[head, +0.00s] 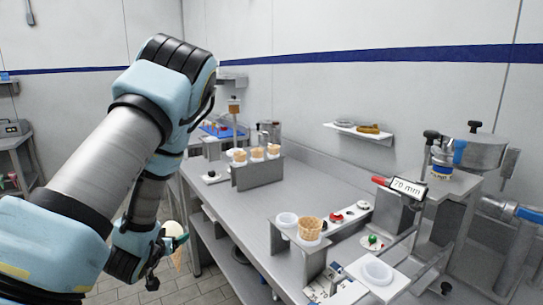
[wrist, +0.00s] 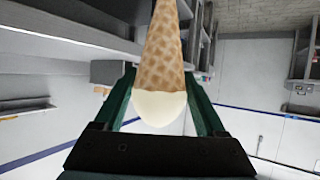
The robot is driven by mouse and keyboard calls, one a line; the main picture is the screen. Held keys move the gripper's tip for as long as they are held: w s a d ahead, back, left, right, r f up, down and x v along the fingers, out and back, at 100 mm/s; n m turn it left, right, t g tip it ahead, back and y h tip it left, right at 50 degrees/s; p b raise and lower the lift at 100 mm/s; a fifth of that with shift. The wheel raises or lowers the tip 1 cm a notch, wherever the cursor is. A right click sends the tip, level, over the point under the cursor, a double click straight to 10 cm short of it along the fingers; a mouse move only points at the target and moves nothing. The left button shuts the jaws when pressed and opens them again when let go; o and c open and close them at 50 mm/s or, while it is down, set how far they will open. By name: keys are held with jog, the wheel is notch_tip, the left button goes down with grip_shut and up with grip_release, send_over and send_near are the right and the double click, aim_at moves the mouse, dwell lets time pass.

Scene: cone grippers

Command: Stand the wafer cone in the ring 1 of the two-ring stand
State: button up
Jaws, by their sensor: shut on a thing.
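My gripper (head: 180,239) is shut on a wafer cone with a cream-coloured dome (head: 171,229), held in the air left of the bench. In the wrist view the cone (wrist: 161,58) lies between the green fingers of my gripper (wrist: 160,80), its dome toward the palm and its tip out of frame. The two-ring stand (head: 288,251) is on the bench at the front. Its left ring (head: 287,219) looks empty. Its right ring holds another wafer cone (head: 310,226). I cannot read which ring is 1.
A farther stand (head: 259,175) holds several cones on the steel bench (head: 275,200). Open bench lies between the stands.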

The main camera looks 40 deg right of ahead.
jog(key=s+d+r+m+g+h, duration=0.2)
jog(key=s+d+r+m, duration=0.1)
jog(key=d+r, duration=0.2)
jog(key=s+d+r+m+g+h+p, duration=0.1)
jog(key=s+d+r+m+g+h, duration=0.1)
jog(key=d+r, duration=0.4)
jog(key=s+d+m+g, duration=0.1)
jog(key=s+d, duration=0.1)
jog(key=d, duration=0.2)
jog(key=shift+r, duration=0.25)
jog(key=s+d+r+m+g, duration=0.1)
jog(key=s+d+r, duration=0.1)
jog(key=r, duration=0.1)
jog(key=s+d+r+m+g+h, duration=0.1)
jog(key=s+d+r, duration=0.1)
jog(key=r, duration=0.1)
jog(key=s+d+r+m+g, duration=0.2)
jog(key=d+r, duration=0.1)
jog(key=shift+s+d, duration=0.1)
jog(key=shift+s, duration=0.3)
jog(key=s+d+r+m+g+b, duration=0.1)
jog(key=s, duration=0.1)
jog(key=s+d+r+g, duration=0.1)
jog(key=s+d+r+m+g+b, duration=0.1)
jog(key=s, duration=0.1)
jog(key=shift+s+m+b, duration=0.3)
jog(key=shift+s+b, duration=0.05)
jog(key=shift+a+r+p, duration=0.1)
jog(key=shift+p, duration=0.2)
